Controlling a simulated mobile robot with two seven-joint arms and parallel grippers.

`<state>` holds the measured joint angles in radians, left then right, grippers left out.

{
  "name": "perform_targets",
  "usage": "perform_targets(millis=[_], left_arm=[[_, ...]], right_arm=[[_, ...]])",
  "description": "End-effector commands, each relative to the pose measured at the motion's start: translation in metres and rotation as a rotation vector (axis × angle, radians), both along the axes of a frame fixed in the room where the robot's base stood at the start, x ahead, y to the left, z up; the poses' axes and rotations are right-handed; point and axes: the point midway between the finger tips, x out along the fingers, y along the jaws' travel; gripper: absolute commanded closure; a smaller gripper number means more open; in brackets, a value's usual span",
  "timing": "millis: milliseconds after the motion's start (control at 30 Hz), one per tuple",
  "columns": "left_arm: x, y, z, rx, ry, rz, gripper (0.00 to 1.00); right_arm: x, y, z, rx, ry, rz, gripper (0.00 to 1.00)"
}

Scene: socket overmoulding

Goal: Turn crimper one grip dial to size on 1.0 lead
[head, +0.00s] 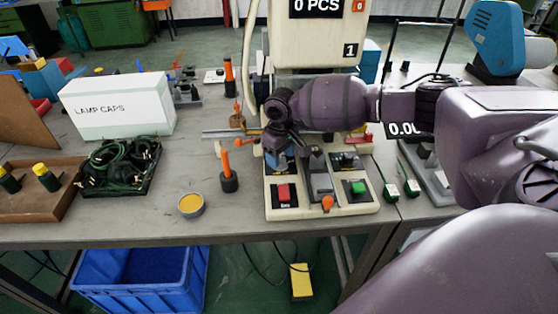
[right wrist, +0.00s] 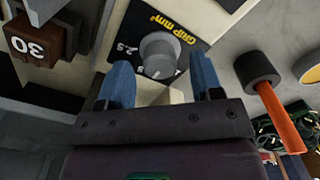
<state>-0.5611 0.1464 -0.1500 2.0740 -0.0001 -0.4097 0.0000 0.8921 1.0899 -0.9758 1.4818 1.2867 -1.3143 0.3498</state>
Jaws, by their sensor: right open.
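Crimper one (head: 318,52) stands at the middle of the bench in the head view, marked 1, with a display reading 0 PCS. Its grip dial (right wrist: 159,55) is a grey round knob on a black plate lettered GRIP mm² in the right wrist view. The figure 2.5 shows beside it; other figures are partly hidden, and I cannot tell the setting. My right gripper (right wrist: 162,82) is open, its blue fingertips on either side of the dial's near edge. I cannot tell whether they touch it. In the head view the right gripper (head: 280,152) hides the dial. My left gripper is not in view.
The crimper base carries a red button (head: 284,193) and a green button (head: 358,188). An orange-handled tool (head: 228,178) stands left of it, beside a round tin (head: 191,205). A black tray of green leads (head: 120,165) and a LAMP CAPS box (head: 118,105) lie further left.

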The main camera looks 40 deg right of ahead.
Motion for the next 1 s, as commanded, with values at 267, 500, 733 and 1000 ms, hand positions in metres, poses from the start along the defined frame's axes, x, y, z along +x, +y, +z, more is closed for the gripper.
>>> perform_targets(millis=[267,500,733,1000], left_arm=[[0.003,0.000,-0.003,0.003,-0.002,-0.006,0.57],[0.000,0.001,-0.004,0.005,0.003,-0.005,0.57],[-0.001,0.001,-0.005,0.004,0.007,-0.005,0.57],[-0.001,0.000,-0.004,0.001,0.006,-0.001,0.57]], right_arm=[[0.000,0.000,-0.019,0.001,0.000,0.001,0.40],[0.000,0.000,-0.018,0.000,-0.001,0.001,0.40],[0.000,0.000,-0.018,0.000,-0.001,0.001,0.71],[0.000,0.000,-0.018,0.001,-0.001,0.006,0.89]])
